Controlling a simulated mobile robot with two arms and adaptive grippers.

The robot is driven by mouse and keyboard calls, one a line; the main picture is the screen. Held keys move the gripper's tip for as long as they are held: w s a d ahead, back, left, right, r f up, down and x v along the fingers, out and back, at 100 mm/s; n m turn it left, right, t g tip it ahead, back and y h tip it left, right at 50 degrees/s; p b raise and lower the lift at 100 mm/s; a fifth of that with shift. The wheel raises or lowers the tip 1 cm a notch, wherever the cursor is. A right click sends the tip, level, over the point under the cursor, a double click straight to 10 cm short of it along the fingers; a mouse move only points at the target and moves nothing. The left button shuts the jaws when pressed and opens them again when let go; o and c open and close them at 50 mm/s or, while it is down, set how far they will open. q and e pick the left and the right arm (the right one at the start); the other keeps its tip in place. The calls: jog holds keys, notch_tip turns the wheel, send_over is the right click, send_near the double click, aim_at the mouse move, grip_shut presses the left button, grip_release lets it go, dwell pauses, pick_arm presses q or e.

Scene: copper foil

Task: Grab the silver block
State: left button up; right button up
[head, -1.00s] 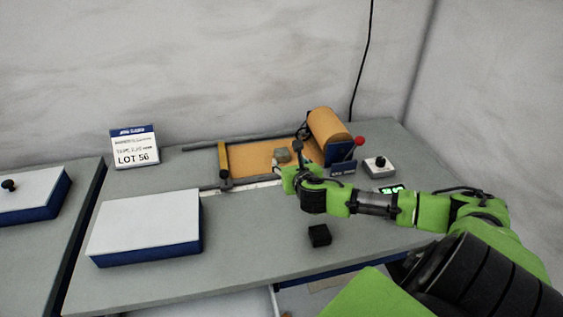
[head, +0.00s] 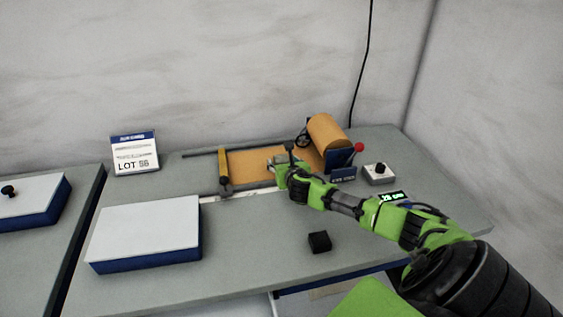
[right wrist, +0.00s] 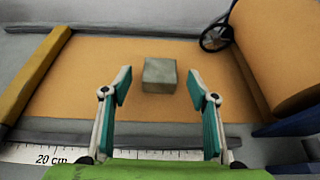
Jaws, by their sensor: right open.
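The silver block (right wrist: 160,75) is a small grey block on the orange copper foil sheet (right wrist: 100,95). In the right wrist view it sits centred just ahead of my right gripper (right wrist: 159,92), whose two teal-padded fingers are open with nothing between them. In the head view my right gripper (head: 275,163) reaches over the foil from the right and hides the block. My left gripper is not in view.
The foil roll (head: 327,135) and a red-knobbed lever (head: 359,147) stand right of the gripper. A yellow bar (head: 223,167) crosses the foil at left. A black block (head: 319,242) and a white-topped box (head: 147,224) lie on the bench in front.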

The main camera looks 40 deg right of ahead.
aim_at(282, 159)
jog(key=shift+x, duration=1.8)
jog(key=shift+f, duration=0.15)
grip_shut()
jog(key=shift+r, duration=0.2)
